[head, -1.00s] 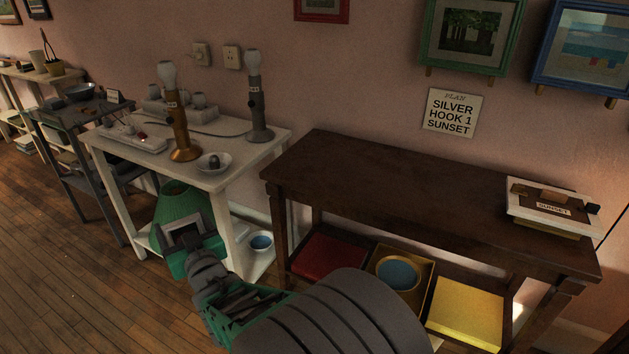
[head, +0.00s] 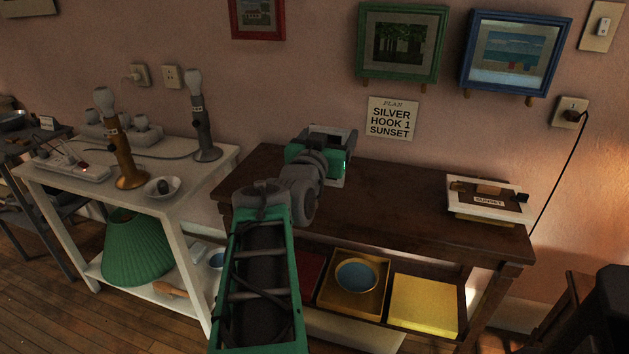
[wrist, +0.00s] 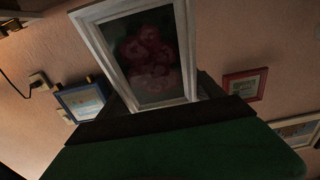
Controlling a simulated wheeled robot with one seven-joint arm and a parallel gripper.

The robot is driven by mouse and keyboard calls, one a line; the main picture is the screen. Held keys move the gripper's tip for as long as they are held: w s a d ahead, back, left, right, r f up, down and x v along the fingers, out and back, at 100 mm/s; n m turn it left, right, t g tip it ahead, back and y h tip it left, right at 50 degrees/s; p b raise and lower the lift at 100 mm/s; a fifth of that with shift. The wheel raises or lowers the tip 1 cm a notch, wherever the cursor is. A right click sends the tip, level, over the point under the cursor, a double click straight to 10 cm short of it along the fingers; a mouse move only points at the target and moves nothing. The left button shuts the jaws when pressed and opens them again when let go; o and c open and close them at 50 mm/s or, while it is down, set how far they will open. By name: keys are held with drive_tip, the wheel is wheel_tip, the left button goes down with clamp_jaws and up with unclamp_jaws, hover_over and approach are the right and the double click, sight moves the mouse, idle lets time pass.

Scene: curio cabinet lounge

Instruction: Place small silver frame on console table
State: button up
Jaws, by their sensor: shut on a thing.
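The small silver frame (wrist: 187,50), pale-rimmed with a dark picture of pink flowers, fills the upper middle of the wrist view. My gripper (wrist: 165,118) is shut on its lower edge. In the head view my gripper (head: 325,155) is over the back left part of the dark brown console table (head: 400,195). The frame is mostly hidden behind my gripper there; only a pale sliver shows. I cannot tell whether it touches the tabletop. A plan sign (head: 392,118) on the wall reads "SILVER HOOK 1 SUNSET".
A pale frame lying flat with a "SUNSET" label (head: 489,199) takes the table's right end; the middle top is clear. Green (head: 402,42) and blue (head: 515,52) framed pictures hang above. A white side table (head: 205,180) with two lamp bases stands left.

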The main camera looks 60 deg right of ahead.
drive_tip(key=w+d+f+b, duration=0.3)
drive_tip(key=w+d+f, duration=0.5)
drive_tip(key=f, duration=0.4)
drive_tip(key=shift+w+f+b, duration=0.15)
drive_tip(key=shift+w+b, duration=0.2)
drive_tip(key=shift+w, duration=0.35)
drive_tip(key=shift+f, duration=0.25)
drive_tip(key=o, duration=1.6)
drive_tip(key=shift+a, duration=0.1)
drive_tip(key=shift+c, duration=0.2)
